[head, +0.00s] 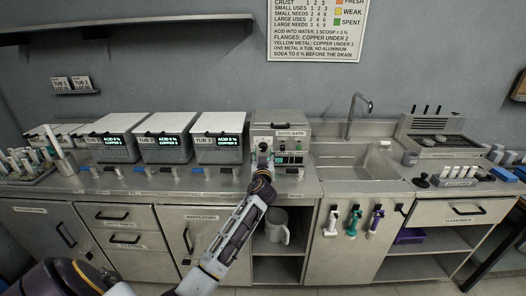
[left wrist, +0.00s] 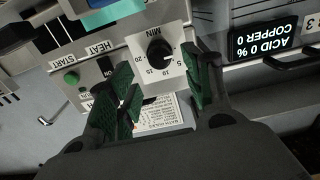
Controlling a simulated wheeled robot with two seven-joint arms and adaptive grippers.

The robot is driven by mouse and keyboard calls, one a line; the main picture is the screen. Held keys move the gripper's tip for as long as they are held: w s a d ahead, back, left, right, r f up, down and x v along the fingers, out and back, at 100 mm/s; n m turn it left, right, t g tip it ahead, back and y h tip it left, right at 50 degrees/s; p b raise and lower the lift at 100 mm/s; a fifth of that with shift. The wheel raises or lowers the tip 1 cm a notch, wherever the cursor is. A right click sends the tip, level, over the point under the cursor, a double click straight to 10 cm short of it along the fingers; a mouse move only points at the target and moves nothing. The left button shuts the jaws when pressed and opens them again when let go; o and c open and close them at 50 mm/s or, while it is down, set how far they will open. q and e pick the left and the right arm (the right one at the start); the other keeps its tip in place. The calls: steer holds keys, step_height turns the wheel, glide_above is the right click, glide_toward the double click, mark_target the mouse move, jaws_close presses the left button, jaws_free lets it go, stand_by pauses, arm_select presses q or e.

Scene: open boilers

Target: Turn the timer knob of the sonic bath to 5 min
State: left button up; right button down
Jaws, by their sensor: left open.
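The sonic bath (head: 281,126) is a grey box on the counter, left of the sink. Its timer knob (left wrist: 159,52) is round and black on a white dial plate marked MIN, with minute numbers around it. I cannot read clearly which number its pointer faces. The bath and its dial appear turned around in the left wrist view. My left gripper (left wrist: 162,88) is open, its green-padded fingers on either side of the area just below the knob in that view, with nothing between them. In the head view my left gripper (head: 262,160) is in front of the bath's panel and covers part of it.
A green START button (left wrist: 71,77) and a HEAT control (left wrist: 104,66) sit beside the dial. Several tub units, including one (head: 218,136) left of the bath, stand on the counter. The sink (head: 352,160) is to the right. A white jug (head: 278,226) stands on the shelf below.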

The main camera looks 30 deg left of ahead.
mark_target(263, 148)
arm_select(q)
steer(key=shift+x, duration=2.05)
steer(key=c, duration=1)
